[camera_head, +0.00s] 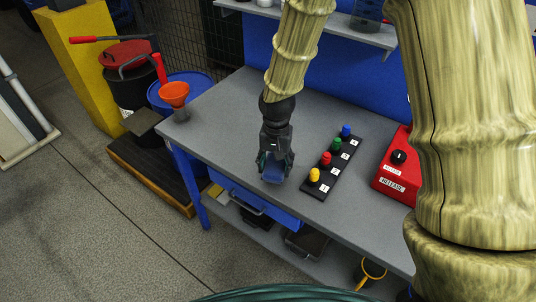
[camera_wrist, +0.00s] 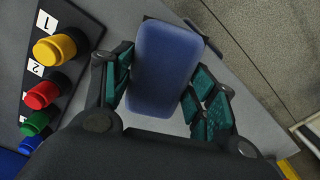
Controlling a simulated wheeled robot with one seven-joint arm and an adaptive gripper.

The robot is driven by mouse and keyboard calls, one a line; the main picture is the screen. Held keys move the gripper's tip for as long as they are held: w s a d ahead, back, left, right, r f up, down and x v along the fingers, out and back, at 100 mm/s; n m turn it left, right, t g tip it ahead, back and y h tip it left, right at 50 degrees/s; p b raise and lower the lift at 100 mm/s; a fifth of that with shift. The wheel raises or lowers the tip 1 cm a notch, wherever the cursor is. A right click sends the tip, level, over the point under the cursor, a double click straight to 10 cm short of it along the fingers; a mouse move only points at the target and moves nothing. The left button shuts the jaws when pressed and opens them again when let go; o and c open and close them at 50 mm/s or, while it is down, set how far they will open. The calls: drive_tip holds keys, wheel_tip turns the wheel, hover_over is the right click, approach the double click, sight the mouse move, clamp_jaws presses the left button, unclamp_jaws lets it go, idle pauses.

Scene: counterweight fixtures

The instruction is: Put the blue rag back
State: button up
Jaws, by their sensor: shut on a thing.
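My gripper (camera_head: 273,172) is over the front part of the grey workbench, left of the button strip. In the wrist view my gripper (camera_wrist: 160,88) is shut on the blue rag (camera_wrist: 163,65), a rounded blue block between its green finger pads. In the head view the rag (camera_head: 273,174) shows only as a small blue patch between the fingers. Whether the rag touches the bench top cannot be told.
The grey workbench (camera_head: 225,118) carries a black strip (camera_head: 325,180) with yellow, red, green and blue buttons. A red release box (camera_head: 396,165) stands at right. An orange funnel (camera_head: 174,95) is at the left corner. A blue drawer (camera_head: 250,203) is below the front edge.

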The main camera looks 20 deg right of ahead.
sight(268, 155)
drive_tip(key=w, duration=0.2)
drive_tip(key=w+p, duration=0.1)
drive_tip(key=w, duration=0.2)
drive_tip(key=shift+w+f, duration=0.35)
drive_tip(key=shift+f, duration=0.05)
drive_tip(key=shift+w+r+p, duration=0.15)
drive_tip(key=shift+r+p, duration=0.05)
drive_tip(key=shift+p, duration=0.15)
drive_tip(key=shift+w+f, duration=0.15)
drive_tip(key=shift+w, duration=0.05)
drive_tip(key=shift+w+f, duration=0.25)
drive_tip(key=shift+f, duration=0.4)
drive_tip(key=shift+s+f+p, duration=0.25)
drive_tip(key=shift+f+p, duration=0.35)
drive_tip(key=shift+p, duration=0.1)
drive_tip(key=shift+w+f, duration=0.15)
drive_tip(key=shift+f, duration=0.5)
